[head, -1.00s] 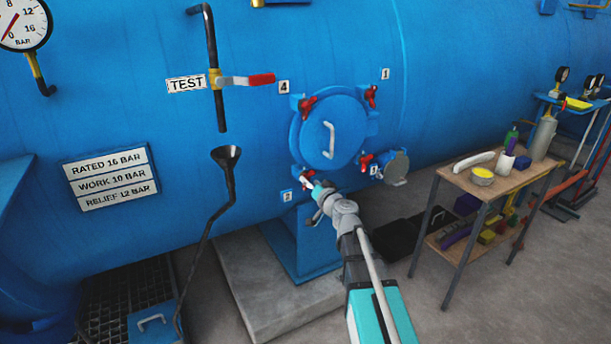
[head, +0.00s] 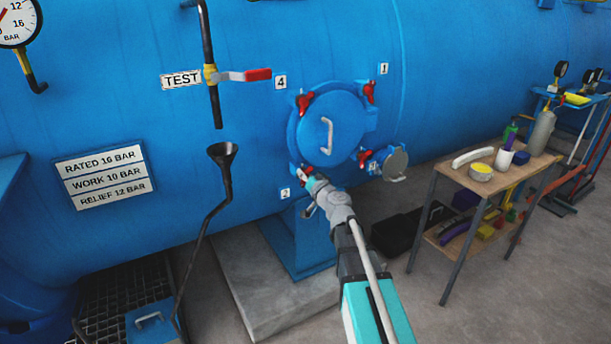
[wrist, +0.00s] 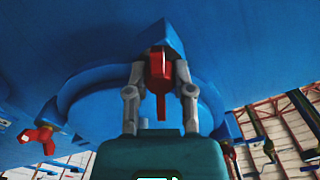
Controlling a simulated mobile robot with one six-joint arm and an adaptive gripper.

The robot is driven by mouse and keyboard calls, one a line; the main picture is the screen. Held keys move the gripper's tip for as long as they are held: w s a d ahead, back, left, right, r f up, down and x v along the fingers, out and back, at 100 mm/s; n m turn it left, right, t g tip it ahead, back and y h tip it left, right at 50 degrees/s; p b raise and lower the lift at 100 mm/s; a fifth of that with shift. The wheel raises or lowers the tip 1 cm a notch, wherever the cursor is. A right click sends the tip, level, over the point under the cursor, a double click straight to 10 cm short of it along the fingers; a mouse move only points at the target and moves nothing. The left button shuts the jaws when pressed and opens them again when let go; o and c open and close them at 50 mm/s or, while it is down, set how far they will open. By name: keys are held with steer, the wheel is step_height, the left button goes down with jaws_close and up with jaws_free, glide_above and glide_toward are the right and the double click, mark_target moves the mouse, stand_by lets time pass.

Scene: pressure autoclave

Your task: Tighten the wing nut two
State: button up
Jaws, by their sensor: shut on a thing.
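The round blue door (head: 308,135) with a light handle sits on the blue vessel, with red wing nuts around its rim. My gripper (head: 307,178) is at the lower-left wing nut, beside a small number plate (head: 286,193) too small to read surely. In the wrist view, my gripper (wrist: 159,88) has one finger on each side of this red wing nut (wrist: 159,66) and is shut on it. Other red wing nuts show at the upper left (head: 304,102), upper right (head: 370,91) and lower right (head: 364,157). The lower-right one has its own plate (head: 374,168).
A funnel (head: 223,155) on a bent pipe and a red-handled test valve (head: 258,75) are to the left. A wooden-topped table (head: 517,178) with loose items stands at the right.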

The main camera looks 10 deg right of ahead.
steer(key=shift+m, duration=0.5)
jaws_close()
steer(key=m, duration=0.2)
steer(key=shift+m, duration=0.4)
steer(key=m, duration=0.3)
steer(key=shift+m, duration=0.3)
steer(key=m, duration=0.4)
steer(key=shift+f, duration=0.1)
steer(key=m, duration=1.5)
steer(key=shift+f+m, duration=0.1)
steer(key=shift+m, duration=1.6)
